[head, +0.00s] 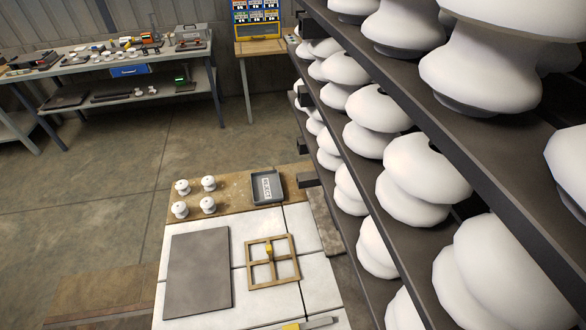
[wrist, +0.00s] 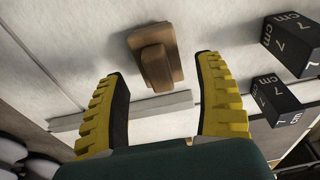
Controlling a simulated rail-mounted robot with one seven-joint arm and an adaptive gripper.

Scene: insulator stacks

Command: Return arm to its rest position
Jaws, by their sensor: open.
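My gripper (wrist: 162,70) shows in the wrist view with its two yellow ribbed fingers spread wide. Nothing is held between them. A brown wooden block-like piece (wrist: 156,60) lies on the pale surface beyond the fingertips, seen in the gap between them; whether it touches a finger I cannot tell, but a gap shows on both sides. My arm is not clearly visible in the head view, so its overall pose cannot be told.
Black cubes marked 7 cm (wrist: 289,45) stand right of the gripper. In the head view, shelves of white insulators (head: 400,165) crowd the right. The worktable (head: 205,250) holds a dark plate (head: 198,272), wooden frame (head: 273,262), tray (head: 268,188) and small insulators (head: 208,183).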

